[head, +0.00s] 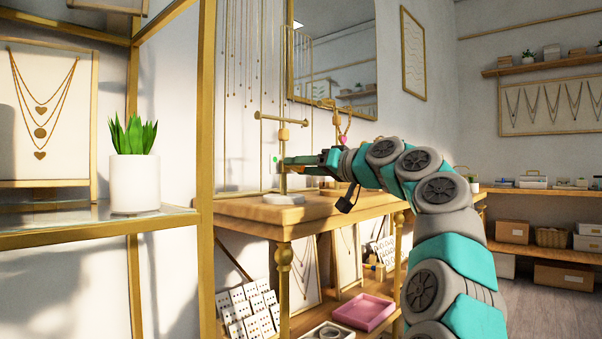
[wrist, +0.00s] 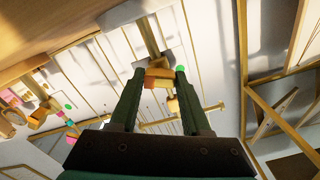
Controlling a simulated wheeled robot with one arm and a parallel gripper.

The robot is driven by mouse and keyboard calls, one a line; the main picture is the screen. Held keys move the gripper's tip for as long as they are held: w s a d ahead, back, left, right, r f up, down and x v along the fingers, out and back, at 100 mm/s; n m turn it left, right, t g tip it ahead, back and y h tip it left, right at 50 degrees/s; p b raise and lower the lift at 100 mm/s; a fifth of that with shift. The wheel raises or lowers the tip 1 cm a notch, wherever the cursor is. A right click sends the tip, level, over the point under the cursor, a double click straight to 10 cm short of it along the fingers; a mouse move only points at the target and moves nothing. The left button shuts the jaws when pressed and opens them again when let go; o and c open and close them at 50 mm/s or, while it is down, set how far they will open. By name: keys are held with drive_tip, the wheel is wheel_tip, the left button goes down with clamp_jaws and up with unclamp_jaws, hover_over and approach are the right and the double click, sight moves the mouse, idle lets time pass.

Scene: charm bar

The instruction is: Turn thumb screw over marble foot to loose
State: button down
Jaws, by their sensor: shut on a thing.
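A brass T-bar stand (head: 283,178) rises from a white marble foot (head: 283,198) on the wooden table. In the wrist view the post (wrist: 150,36) runs down from the foot at the top. My gripper (head: 284,160) reaches in from the right, level, at the lower part of the post. In the wrist view its two fingers (wrist: 159,74) are shut around an orange-gold block, the thumb screw (wrist: 158,82). In the head view the fingers hide the screw. A small green dot (wrist: 180,69) shows beside the right fingertip. The screw's turn angle cannot be read.
A gold collar (head: 283,135) sits higher on the post, below the crossbar (head: 280,120). A second stand with a pink heart (head: 344,139) is behind my gripper. A gold-framed shelf with a potted plant (head: 134,170) stands at the left.

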drive_tip(key=n, duration=0.3)
drive_tip(key=shift+w+f, duration=0.1)
drive_tip(key=shift+f, duration=0.1)
drive_tip(key=shift+r+n, duration=0.1)
drive_tip(key=shift+n, duration=0.8)
drive_tip(key=shift+c, duration=1.8)
unclamp_jaws()
drive_tip(key=shift+r, duration=0.1)
drive_tip(key=shift+b, duration=0.3)
drive_tip(key=b+v, duration=0.1)
drive_tip(key=v, duration=0.7)
drive_tip(key=shift+b, duration=0.4)
